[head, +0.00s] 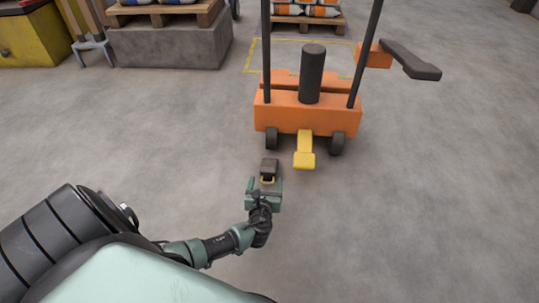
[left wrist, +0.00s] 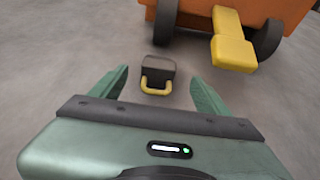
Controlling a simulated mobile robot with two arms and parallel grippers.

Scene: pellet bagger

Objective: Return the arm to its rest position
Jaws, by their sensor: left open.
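My left arm comes in from the lower left in the head view. Its green gripper (head: 266,184) is over the floor in front of the orange cart. In the left wrist view the fingers (left wrist: 160,86) are spread wide and hold nothing. A small dark block with a yellow loop (left wrist: 158,73) shows between and beyond the fingertips, apart from both. It also shows just past the gripper in the head view (head: 269,166). I cannot tell its exact height over the floor. My right gripper is in neither view.
The orange wheeled cart (head: 285,112) has dark posts and a yellow pedal (head: 304,153) just beyond the gripper. A dark-ended handle (head: 412,62) juts right. Loaded pallets (head: 165,15) and a yellow bin (head: 32,38) stand at the back. The floor at right is clear.

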